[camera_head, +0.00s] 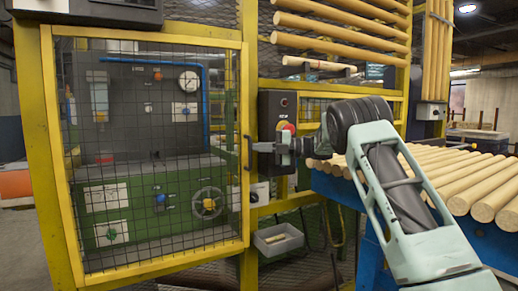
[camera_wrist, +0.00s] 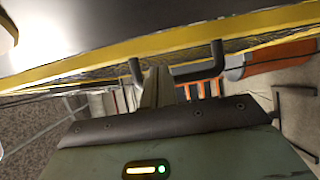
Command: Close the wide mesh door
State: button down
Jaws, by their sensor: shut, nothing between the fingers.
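The wide mesh door (camera_head: 146,272) has a yellow frame with dark wire mesh and fills the left of the head view. Its right edge appears close to the yellow post; I cannot tell whether a gap is left. A dark bar handle (camera_head: 248,152) sits on that edge, and the wrist view shows it as a U-shaped bar (camera_wrist: 203,71). My gripper (camera_head: 256,147) is at the handle from the right, its fingers shut and empty. In the wrist view the fingers (camera_wrist: 158,75) overlap the handle, hiding part of it; contact is unclear.
A control box with a red and yellow button (camera_head: 284,127) is fixed behind my gripper. A small grey bin (camera_head: 279,240) hangs below. Turned wood poles (camera_head: 470,185) lie on a blue stand at right. Green machinery (camera_head: 150,205) stands behind the mesh.

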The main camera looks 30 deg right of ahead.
jog(key=v, duration=1.7)
jog(key=shift+d+b, duration=0.2)
jog(key=shift+b, duration=0.25)
jog(key=shift+s+f, duration=0.1)
jog(key=shift+s, duration=0.05)
